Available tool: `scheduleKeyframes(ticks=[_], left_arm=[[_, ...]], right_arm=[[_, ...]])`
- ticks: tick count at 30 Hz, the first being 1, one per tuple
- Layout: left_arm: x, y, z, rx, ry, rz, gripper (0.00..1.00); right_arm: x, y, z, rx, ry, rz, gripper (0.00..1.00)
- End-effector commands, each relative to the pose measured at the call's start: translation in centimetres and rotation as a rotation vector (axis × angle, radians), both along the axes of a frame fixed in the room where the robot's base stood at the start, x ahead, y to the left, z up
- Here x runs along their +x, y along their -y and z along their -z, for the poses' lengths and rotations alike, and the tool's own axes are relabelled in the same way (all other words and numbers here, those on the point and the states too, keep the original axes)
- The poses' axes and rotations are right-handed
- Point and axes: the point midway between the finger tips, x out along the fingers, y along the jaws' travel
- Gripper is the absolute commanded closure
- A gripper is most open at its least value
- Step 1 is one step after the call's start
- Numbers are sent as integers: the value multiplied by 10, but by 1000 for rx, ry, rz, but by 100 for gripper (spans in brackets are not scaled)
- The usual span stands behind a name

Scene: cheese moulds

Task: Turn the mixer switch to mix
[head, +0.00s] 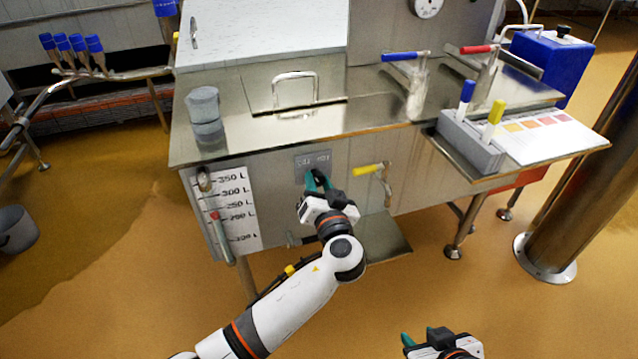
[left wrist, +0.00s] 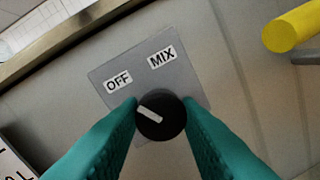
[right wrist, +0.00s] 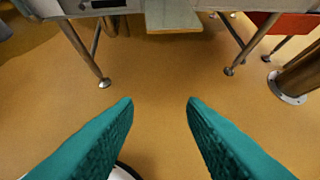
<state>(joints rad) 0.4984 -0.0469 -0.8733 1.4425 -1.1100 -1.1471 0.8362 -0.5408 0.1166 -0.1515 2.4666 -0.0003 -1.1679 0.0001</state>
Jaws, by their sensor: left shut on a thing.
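The mixer switch is a round black knob (left wrist: 162,118) on a grey plate (left wrist: 185,78) on the front of the steel vat. The plate carries an OFF label (left wrist: 118,82) on the left and a MIX label (left wrist: 161,57) on the right. The knob's white mark points up and left, on the OFF side. My left gripper (head: 317,181) is shut on the knob, with one teal finger on each side of it. In the head view the plate (head: 313,160) shows above the fingers, and they hide the knob. My right gripper (right wrist: 160,108) is open and empty over the floor.
A yellow-handled valve (head: 369,170) sticks out just right of the switch. A litre scale (head: 234,208) is on the vat front to the left. A grey holder (head: 470,150) with two markers stands on the right ledge. A steel column (head: 580,200) rises at the far right.

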Motion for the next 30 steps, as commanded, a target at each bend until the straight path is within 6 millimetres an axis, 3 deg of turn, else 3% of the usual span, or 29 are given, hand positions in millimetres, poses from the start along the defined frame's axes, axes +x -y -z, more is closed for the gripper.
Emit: scheduleKeyframes(ticks=[8, 14, 23, 30], left_arm=[[0, 0, -1, 118, -40, -1, 92], [-1, 1, -2, 278, -95, 0, 92], [-1, 1, -3, 551, -183, 2, 92], [0, 1, -3, 747, -247, 1, 92]], right_arm=[[-32, 12, 13, -41, -189, 17, 62], [-81, 27, 21, -93, -444, 37, 62], [-78, 26, 0, -90, -430, 35, 62], [-63, 23, 62, -93, -464, 30, 62]])
